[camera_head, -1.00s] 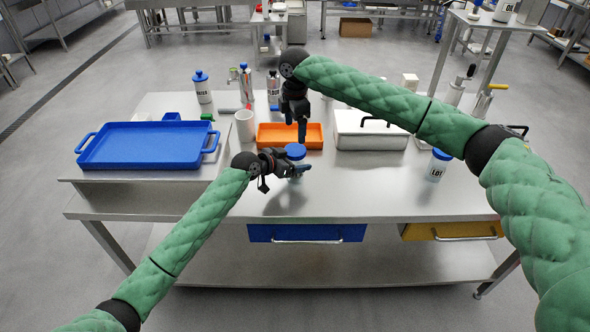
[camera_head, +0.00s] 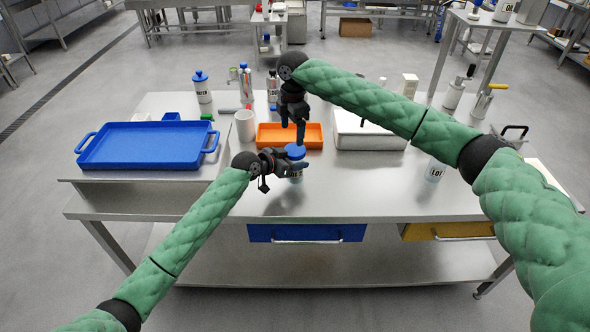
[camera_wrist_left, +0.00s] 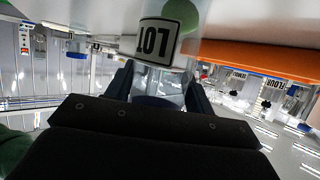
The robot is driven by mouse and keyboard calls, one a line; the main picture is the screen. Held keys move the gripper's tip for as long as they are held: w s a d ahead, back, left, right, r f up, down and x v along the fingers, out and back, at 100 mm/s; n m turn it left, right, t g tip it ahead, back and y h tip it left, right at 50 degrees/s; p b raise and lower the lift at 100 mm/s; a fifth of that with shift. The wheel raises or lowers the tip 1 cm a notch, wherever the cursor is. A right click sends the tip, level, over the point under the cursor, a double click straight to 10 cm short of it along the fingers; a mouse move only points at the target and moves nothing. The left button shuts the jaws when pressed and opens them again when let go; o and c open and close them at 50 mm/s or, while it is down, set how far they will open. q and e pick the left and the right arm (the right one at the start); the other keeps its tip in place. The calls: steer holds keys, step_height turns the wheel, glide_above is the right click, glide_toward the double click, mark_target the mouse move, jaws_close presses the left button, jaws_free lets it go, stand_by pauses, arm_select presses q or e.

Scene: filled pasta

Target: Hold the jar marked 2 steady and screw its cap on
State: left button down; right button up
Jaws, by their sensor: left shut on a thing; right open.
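A clear jar (camera_head: 296,178) with a "LOT" label and a blue cap (camera_head: 295,151) stands upright near the middle of the table. My left gripper (camera_head: 296,168) is shut on this jar from the left. In the left wrist view the jar (camera_wrist_left: 160,38) appears upside down between the two fingers, with something green inside; its number cannot be read. My right gripper (camera_head: 300,136) is open and points down just above the blue cap. From this view I cannot tell whether its fingers touch the cap or how tightly the cap sits.
Behind the jar is an orange tray (camera_head: 262,145). A white lidded box (camera_head: 365,143) is to its right, a blue tray (camera_head: 150,165) to the left, with a white cup (camera_head: 245,126) between. Another LOT jar (camera_head: 434,171) stands at right, partly behind my right arm. The front tabletop is clear.

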mark_target(295, 149)
steer(key=shift+w+d+r+n, duration=0.25)
steer(key=shift+r+n, duration=0.1)
steer(key=shift+n, duration=0.55)
steer(key=shift+d+n, duration=0.1)
steer(key=shift+n, duration=0.8)
steer(key=shift+f, duration=0.1)
steer(key=shift+f, duration=3.9)
steer(key=c, duration=1)
steer(key=m, duration=0.4)
steer(key=shift+m, duration=0.4)
steer(key=m, duration=0.5)
steer(key=shift+m, duration=0.3)
